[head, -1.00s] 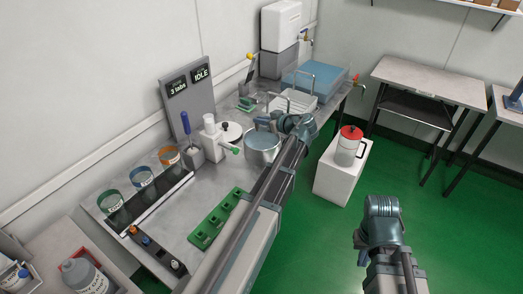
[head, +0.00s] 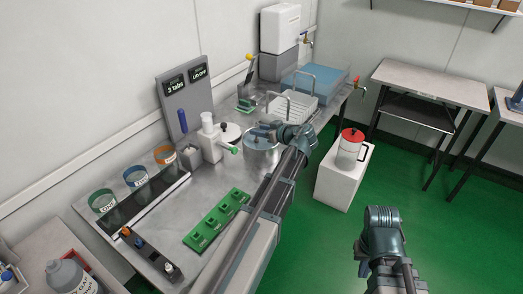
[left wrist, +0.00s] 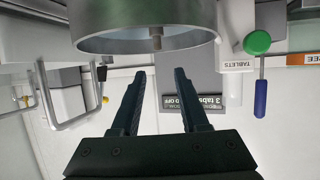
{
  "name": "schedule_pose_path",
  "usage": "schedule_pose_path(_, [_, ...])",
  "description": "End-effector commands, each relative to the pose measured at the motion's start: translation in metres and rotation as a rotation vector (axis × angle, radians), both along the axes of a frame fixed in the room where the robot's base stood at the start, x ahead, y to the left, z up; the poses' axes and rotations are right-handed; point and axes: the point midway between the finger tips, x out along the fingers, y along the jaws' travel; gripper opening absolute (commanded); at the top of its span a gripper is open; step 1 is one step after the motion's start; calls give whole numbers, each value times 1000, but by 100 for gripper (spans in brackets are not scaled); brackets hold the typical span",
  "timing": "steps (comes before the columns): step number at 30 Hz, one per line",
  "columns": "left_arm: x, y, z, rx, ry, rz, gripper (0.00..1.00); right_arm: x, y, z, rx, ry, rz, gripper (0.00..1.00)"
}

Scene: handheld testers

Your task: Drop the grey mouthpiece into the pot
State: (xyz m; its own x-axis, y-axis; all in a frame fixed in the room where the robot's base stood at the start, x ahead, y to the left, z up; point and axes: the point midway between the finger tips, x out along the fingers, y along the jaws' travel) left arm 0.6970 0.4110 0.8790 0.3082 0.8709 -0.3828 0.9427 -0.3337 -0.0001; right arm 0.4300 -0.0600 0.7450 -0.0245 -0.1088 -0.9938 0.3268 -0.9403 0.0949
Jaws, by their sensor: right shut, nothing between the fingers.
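The steel pot (head: 261,163) stands on the metal counter. In the left wrist view, which is upside down, the pot (left wrist: 145,15) is open, with its rim close to my fingers. A small grey-brown stub (left wrist: 157,43) shows inside the opening; I cannot tell for sure whether it is the grey mouthpiece. My left gripper (head: 262,131) is over the pot; in its wrist view the left gripper (left wrist: 157,75) is open and empty. My right gripper (head: 363,262) is shut and empty over the green floor, mostly hidden behind its wrist.
A black-knobbed lid (head: 229,134) and a white tablet dispenser (head: 209,138) stand left of the pot. A green tray (head: 217,218), a black rack (head: 150,254) and several labelled cups (head: 136,178) are nearer. A wire rack (head: 292,106) is behind. A red-lidded jug (head: 351,146) stands on a white block.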

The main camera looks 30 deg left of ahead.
Motion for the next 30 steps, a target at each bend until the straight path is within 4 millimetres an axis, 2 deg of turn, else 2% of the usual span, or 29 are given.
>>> schedule_pose_path(11, [-3,-7,4,0,1,-1,45,0,0,4,0,0,0,0])
schedule_pose_path(14, [-8,-20,12,0,1,-3,45,0,0,12,0,0,0,0])
schedule_pose_path(24, [-30,-83,40,0,0,-3,45,0,0,40,0,0,0,0])
schedule_pose_path(30, [-39,-109,50,0,0,-2,45,0,0,50,0,0,0,0])
